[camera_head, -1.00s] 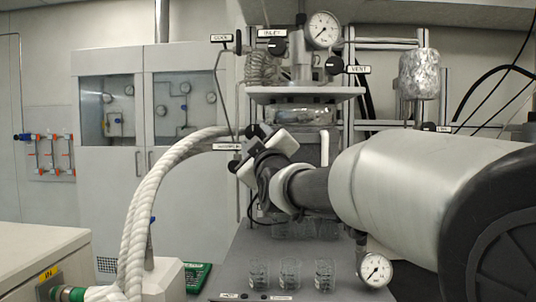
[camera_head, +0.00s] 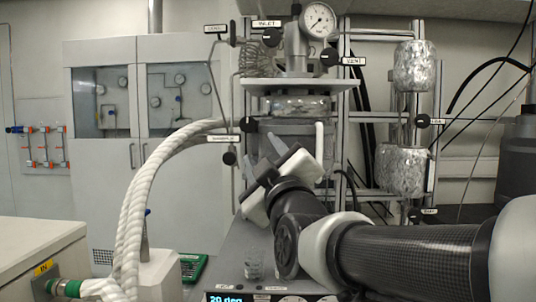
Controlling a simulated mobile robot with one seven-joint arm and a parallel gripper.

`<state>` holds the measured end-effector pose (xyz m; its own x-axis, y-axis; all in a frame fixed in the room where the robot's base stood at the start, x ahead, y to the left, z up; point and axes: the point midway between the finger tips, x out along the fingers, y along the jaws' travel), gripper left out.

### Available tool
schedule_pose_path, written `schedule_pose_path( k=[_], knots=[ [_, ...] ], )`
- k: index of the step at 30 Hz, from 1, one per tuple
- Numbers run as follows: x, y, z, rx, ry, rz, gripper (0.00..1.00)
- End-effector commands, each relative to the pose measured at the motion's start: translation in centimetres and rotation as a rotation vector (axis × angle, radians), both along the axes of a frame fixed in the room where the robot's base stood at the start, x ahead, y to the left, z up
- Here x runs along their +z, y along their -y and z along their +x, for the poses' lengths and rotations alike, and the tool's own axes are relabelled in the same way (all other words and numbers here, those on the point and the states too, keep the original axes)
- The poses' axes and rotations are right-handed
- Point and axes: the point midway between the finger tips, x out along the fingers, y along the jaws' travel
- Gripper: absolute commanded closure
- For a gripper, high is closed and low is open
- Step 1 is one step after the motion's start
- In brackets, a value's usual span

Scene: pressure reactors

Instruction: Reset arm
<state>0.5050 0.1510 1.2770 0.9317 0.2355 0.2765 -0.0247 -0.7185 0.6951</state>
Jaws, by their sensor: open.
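My arm reaches in from the right edge, low in the picture, and ends at my gripper (camera_head: 263,157). The gripper is a white body with grey fingers pointing up and away, in front of the pressure reactor (camera_head: 290,130). It is open, and I see nothing held in it. The gripper hides part of the reactor's lower body. I cannot tell the gap between the fingers and the reactor.
A pressure gauge (camera_head: 318,19) and labelled valves top the reactor. Foil-wrapped vessels (camera_head: 401,170) stand at right. A thick white hose (camera_head: 150,200) curves at left. A cabinet (camera_head: 105,140) is at back left.

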Motion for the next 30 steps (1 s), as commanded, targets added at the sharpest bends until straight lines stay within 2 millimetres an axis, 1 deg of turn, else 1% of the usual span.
schedule_pose_path(
  k=[3,5,8,11,12,14,15,17,18,20,21,23,24,26,27,29,30],
  knots=[
    [-0.2,0.1,0.0,0.001,-0.008,0.002,0.58],
    [-0.8,0.4,-0.1,0.005,-0.041,0.011,0.58],
    [-3.5,1.7,-0.5,0.014,-0.175,0.049,0.58],
    [-8.5,4.1,-2.3,0.002,-0.409,0.132,0.58],
    [-11.0,5.3,-3.5,-0.017,-0.52,0.175,0.58],
    [-14.6,7.1,-5.7,-0.061,-0.683,0.245,0.58],
    [-16.8,8.2,-7.3,-0.096,-0.78,0.289,0.58],
    [-19.6,9.7,-9.8,-0.155,-0.908,0.353,0.58],
    [-21.3,10.5,-11.5,-0.197,-0.983,0.392,0.58],
    [-23.5,11.7,-13.9,-0.262,-1.083,0.448,0.58],
    [-24.7,12.4,-15.5,-0.306,-1.14,0.484,0.58],
    [-26.3,13.4,-18.0,-0.374,-1.22,0.536,0.58],
    [-27.3,14.0,-19.6,-0.42,-1.269,0.568,0.58],
    [-28.6,14.8,-22.0,-0.493,-1.337,0.618,0.58],
    [-29.5,15.3,-23.6,-0.544,-1.378,0.649,0.58],
    [-26.1,15.2,-23.6,-0.544,-1.383,0.65,0.58],
    [-25.0,15.2,-23.5,-0.541,-1.383,0.648,0.58]
  ],
)
